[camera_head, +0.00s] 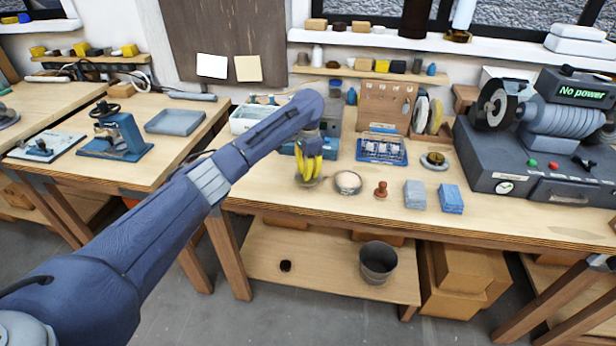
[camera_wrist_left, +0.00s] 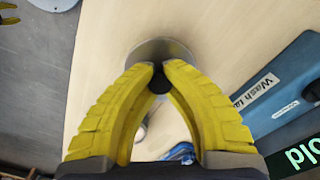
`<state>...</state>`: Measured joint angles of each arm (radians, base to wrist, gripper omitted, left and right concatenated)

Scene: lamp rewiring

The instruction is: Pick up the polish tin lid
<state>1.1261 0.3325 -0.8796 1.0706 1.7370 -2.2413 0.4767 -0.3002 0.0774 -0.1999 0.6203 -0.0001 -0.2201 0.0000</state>
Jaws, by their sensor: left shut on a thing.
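My left gripper (camera_head: 310,168) has yellow fingers and points down at the front of the middle bench. In the left wrist view its fingertips (camera_wrist_left: 160,72) close on the dark knob (camera_wrist_left: 158,84) of a round grey disc, which I take as the polish tin lid (camera_wrist_left: 152,48). In the head view only part of the lid's rim shows below the fingers. I cannot tell whether the lid touches the bench. An open round tin (camera_head: 348,182) with pale contents stands just right of the gripper. My right gripper is not in view.
Right of the tin stand a reddish-brown stamp-like piece (camera_head: 381,189), a grey block (camera_head: 414,194) and a blue block (camera_head: 451,198). A blue rack (camera_head: 382,151) is behind. A polishing machine (camera_head: 540,130) reading "No power" fills the right. A bucket (camera_head: 379,262) stands below.

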